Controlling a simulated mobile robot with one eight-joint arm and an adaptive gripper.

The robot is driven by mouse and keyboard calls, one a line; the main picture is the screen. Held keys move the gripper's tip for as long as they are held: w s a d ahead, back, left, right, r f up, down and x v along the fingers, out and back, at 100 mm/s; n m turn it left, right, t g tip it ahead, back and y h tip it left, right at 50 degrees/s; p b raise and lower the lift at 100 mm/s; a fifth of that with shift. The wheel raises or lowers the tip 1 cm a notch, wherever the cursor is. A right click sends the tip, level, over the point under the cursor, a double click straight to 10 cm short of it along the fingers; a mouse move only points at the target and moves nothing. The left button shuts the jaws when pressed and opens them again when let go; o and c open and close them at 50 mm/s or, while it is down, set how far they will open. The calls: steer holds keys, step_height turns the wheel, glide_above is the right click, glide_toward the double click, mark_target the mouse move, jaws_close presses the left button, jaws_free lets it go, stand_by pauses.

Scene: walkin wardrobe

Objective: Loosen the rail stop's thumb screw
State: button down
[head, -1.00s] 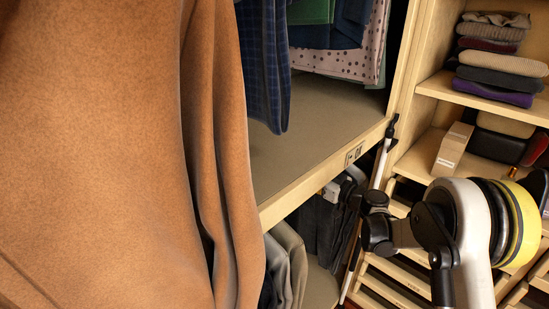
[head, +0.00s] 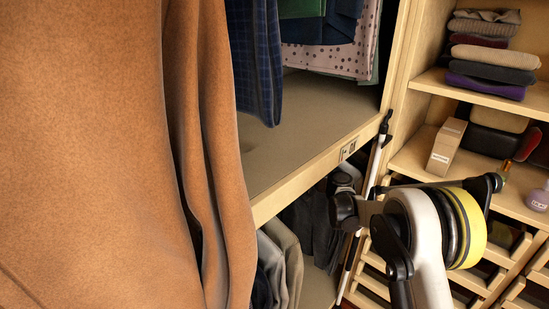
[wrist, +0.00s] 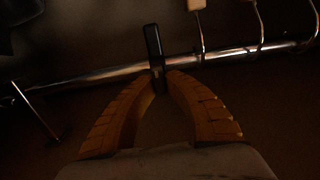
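The wrist view is very dark. The rail stop (wrist: 152,40) is a dark upright piece on a shiny metal rail (wrist: 95,78). My gripper (wrist: 161,76) has two ribbed orange-brown fingers, with tips close together at the stop's lower end. A narrow dark part lies between the tips. I cannot make out the thumb screw apart from the stop, nor whether the fingers press on it. In the head view the gripper, stop and rail are hidden; only my arm shows at the right.
Pale hangers (wrist: 198,8) hook over the rail right of the stop. In the head view a large tan coat (head: 90,150) fills the left. A wooden shelf edge (head: 300,185) runs across the middle. Folded clothes (head: 490,60), a small box (head: 446,147) and a purple bottle (head: 538,199) sit at the right.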

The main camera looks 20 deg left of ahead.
stand_by(0.5)
steer(key=n, duration=0.3)
steer(key=shift+s+n, duration=0.15)
steer(key=shift+n, duration=0.25)
steer(key=n, duration=0.3)
steer(key=shift+s+a+f+n, duration=0.1)
steer(key=shift+n, duration=0.3)
steer(key=n, duration=0.7)
steer(key=f+n, duration=0.1)
steer(key=n, duration=0.5)
steer(key=n+b, duration=0.1)
steer(key=n, duration=0.6)
steer(key=shift+f+n, duration=0.15)
steer(key=shift+n, duration=1.85)
